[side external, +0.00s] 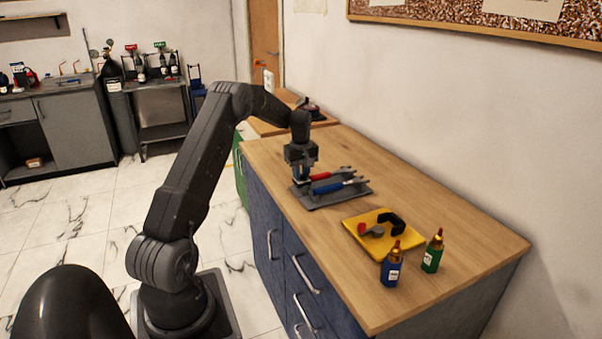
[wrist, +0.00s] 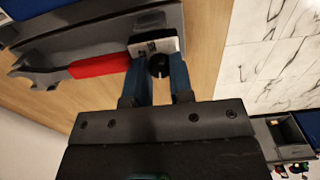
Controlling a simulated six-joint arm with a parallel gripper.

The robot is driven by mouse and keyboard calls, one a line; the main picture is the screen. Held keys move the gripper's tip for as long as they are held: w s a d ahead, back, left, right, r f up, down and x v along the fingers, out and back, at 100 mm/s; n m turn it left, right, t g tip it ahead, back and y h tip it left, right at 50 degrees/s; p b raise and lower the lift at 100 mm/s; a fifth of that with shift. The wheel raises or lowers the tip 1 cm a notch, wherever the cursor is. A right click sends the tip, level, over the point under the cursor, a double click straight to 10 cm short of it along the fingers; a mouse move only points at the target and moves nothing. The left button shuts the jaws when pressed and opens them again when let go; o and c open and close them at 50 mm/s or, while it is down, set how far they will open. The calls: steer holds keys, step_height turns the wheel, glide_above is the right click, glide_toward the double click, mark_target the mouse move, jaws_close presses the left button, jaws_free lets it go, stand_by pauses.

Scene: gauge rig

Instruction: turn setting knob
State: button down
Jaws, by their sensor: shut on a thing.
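My gripper (side external: 301,177) points down at the left end of a grey tray (side external: 315,204) on the wooden worktop. In the wrist view, my gripper's two blue fingers (wrist: 157,78) are closed on a round black knob (wrist: 159,67), one finger on each side. In the side view the knob is hidden by my gripper. The red handle (side external: 321,176) and a blue-handled tool (side external: 328,188) lie side by side on the tray.
A yellow tray (side external: 365,243) holding a black part (side external: 392,222) and a red-and-grey part (side external: 371,230) lies nearer the camera. A blue bottle (side external: 391,271) and a green bottle (side external: 432,255) stand beside it. The worktop's right side is clear; a wall borders it.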

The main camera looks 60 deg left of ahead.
steer(key=m, duration=0.7)
steer(key=shift+m, duration=0.3)
steer(key=m, duration=0.4)
steer(key=shift+m, duration=2.2)
steer(key=c, duration=1)
jaws_free()
